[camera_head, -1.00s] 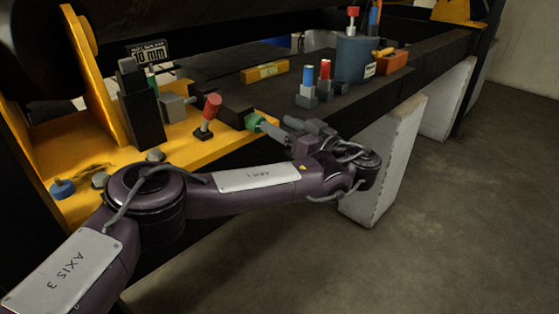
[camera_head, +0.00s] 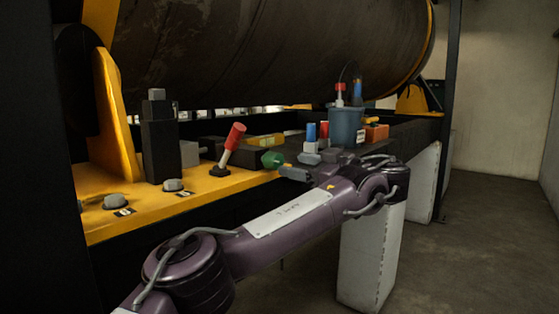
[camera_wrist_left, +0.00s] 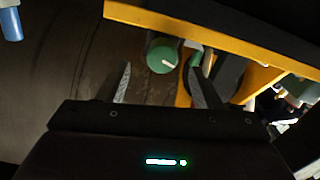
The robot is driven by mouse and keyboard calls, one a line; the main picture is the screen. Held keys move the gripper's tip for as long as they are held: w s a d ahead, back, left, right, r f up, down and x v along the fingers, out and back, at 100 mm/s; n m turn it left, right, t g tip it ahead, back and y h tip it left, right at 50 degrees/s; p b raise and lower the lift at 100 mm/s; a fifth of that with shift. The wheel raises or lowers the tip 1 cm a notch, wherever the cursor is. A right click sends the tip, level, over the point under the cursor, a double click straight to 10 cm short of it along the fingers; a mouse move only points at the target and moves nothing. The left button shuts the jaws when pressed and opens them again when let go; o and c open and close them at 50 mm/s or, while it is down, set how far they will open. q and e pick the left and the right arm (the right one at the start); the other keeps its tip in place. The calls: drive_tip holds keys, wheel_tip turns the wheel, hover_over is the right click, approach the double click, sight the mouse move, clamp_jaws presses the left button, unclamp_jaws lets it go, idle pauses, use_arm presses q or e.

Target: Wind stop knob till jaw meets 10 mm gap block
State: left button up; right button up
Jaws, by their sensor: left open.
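The green knob (camera_head: 272,159) sits at the front edge of the yellow bench in the head view, beside a dark block. In the left wrist view the green knob (camera_wrist_left: 162,56) has a pale mark on its face and shows between my two fingers. My left gripper (camera_head: 290,171) is open beside the knob in the head view; the wrist view also shows the left gripper (camera_wrist_left: 160,80) with its fingers apart. I cannot tell whether a finger touches the knob. The stop jaw and the 10 mm gap block cannot be made out. My right gripper is out of view.
A red-handled lever (camera_head: 233,140) leans left of the knob. A black post (camera_head: 158,145) and a grey block (camera_head: 189,154) stand further left. A large cylinder (camera_head: 270,50) hangs above.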

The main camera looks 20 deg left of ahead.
sight(279, 162)
use_arm(q)
drive_tip(key=a+p, duration=0.2)
drive_tip(key=p, duration=0.1)
drive_tip(key=shift+w+a+r, duration=0.2)
drive_tip(key=shift+a+r, duration=0.05)
drive_tip(key=shift+r, duration=0.05)
drive_tip(key=shift+f+p+x, duration=0.15)
drive_tip(key=shift+p+x, duration=0.15)
drive_tip(key=shift+x, duration=0.8)
drive_tip(key=shift+f+p+x, duration=0.15)
drive_tip(key=shift+p+x, duration=0.15)
drive_tip(key=shift+x, duration=0.85)
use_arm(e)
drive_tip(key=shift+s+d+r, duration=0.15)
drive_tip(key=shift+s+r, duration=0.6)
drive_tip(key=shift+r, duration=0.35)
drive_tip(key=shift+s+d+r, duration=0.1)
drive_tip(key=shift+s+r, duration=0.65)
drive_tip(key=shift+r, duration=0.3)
use_arm(q)
drive_tip(key=shift+d, duration=0.1)
drive_tip(key=c, duration=1)
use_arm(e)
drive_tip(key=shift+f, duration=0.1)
